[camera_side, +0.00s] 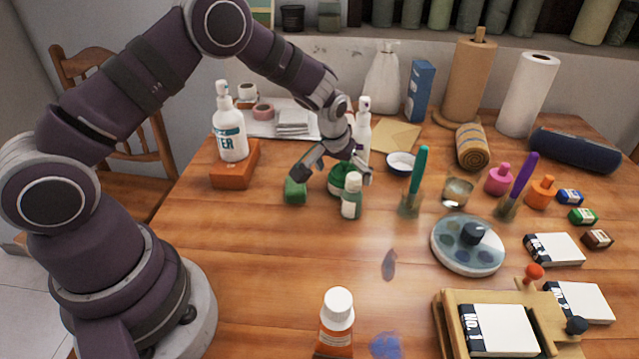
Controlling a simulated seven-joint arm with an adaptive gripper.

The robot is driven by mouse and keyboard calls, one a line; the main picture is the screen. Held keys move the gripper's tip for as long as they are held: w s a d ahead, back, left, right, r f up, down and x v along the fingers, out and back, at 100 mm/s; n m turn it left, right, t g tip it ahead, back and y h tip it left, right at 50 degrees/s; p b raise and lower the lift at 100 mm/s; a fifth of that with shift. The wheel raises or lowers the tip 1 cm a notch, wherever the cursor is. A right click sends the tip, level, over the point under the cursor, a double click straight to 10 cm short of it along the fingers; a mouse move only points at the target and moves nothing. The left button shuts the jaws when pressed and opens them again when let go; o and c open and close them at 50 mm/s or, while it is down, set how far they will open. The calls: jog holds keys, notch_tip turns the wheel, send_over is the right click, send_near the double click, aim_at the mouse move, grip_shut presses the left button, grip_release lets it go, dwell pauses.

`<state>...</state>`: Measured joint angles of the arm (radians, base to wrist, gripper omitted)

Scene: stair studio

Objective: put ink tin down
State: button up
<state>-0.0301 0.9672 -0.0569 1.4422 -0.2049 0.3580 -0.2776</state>
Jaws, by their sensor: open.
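My gripper (333,173) is open, low over the middle-left of the table, with its fingers spread apart.
A white bowl (401,162), a teal brush (417,178) and a round palette (467,260) are to the right. An orange bottle (336,325) stands in front. The front-left wood is clear.

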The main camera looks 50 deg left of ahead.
jog(key=s+d+r+m+t, duration=0.1)
jog(key=s+r, duration=0.5)
jog(key=r, duration=0.3)
jog(key=s+d+r+m, duration=0.1)
jog(key=s+r, duration=0.6)
jog(key=r, duration=0.2)
jog(key=s+d+m+h, duration=0.1)
jog(key=s+m, duration=0.1)
jog(key=s, duration=0.6)
jog(key=shift+s+d+r+t+h, duration=0.2)
jog(key=shift+r+t+h, duration=0.1)
jog(key=shift+h, duration=0.1)
